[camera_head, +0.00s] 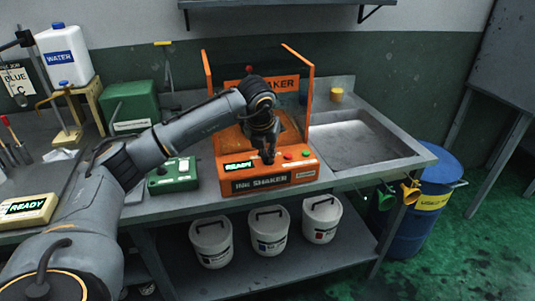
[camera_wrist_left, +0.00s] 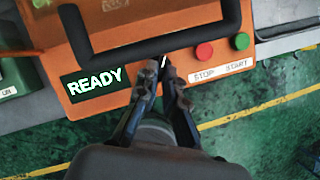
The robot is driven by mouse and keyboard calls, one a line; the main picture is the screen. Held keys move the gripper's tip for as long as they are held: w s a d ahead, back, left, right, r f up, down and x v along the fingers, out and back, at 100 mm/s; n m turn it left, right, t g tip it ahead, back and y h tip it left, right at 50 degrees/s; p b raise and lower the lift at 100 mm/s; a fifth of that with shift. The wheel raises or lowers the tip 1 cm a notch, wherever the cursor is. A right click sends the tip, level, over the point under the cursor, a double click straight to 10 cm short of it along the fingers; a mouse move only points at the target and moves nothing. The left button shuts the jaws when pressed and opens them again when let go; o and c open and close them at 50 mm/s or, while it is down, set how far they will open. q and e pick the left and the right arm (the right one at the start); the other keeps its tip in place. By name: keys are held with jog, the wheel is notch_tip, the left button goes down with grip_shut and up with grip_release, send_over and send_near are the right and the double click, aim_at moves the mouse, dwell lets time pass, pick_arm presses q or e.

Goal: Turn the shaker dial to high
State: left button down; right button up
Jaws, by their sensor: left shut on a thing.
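The orange ink shaker (camera_head: 262,185) stands on the bench in the head view, with a lit READY display (camera_head: 238,165) on its sloped front panel. My left gripper (camera_head: 267,158) is down at this panel, right of the display. In the left wrist view the gripper (camera_wrist_left: 165,76) is shut on the dial, between the READY display (camera_wrist_left: 95,82) and the red stop button (camera_wrist_left: 204,51). The fingers hide most of the dial; a small white mark shows by the fingertips. Its setting cannot be read. My right gripper is not in view.
The green start button (camera_wrist_left: 242,41) is right of the stop button. A dark handle bar (camera_wrist_left: 150,42) crosses above the fingers in the wrist view. A sink (camera_head: 360,140) lies to the right. Several white buckets (camera_head: 268,232) stand on the shelf below. A green box (camera_head: 173,177) is left.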

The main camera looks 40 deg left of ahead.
pick_arm(q)
jog(key=c, duration=1.5)
grip_release()
jog(key=shift+o, duration=0.2)
jog(key=v, duration=1.2)
jog(key=shift+d, duration=0.1)
